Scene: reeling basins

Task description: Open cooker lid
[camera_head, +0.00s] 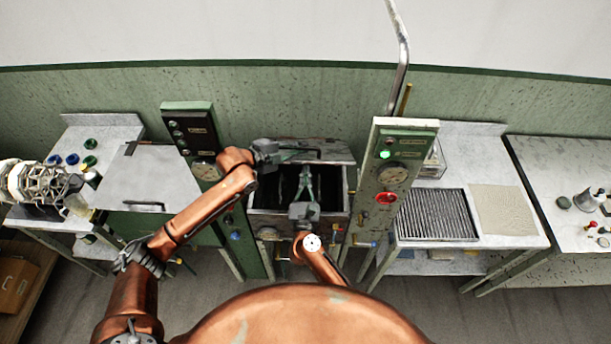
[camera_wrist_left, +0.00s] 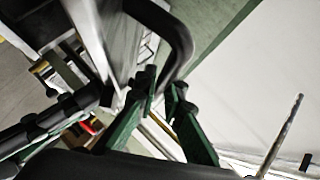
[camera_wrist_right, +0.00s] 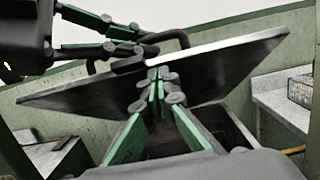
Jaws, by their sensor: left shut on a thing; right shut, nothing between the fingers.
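The cooker (camera_head: 345,202) stands in the middle of the head view, between two green control posts. Its lid (camera_head: 340,154) is raised and tilted up along the back, and the dark inside shows. My left gripper (camera_head: 312,151) is shut on the lid's dark bent handle (camera_wrist_right: 180,37); the handle also shows in the left wrist view (camera_wrist_left: 178,38). My right gripper (camera_head: 307,170) is shut and empty over the cooker's opening. In the right wrist view its fingertips (camera_wrist_right: 160,82) are close to the lid (camera_wrist_right: 225,68); I cannot tell whether they touch it.
A control post (camera_head: 390,172) with a red knob and a tall pipe stands right of the cooker. Another post (camera_head: 203,145) stands left, beside a grey-topped closed unit (camera_head: 150,178). A side table with a ribbed tray (camera_head: 436,214) is at the right.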

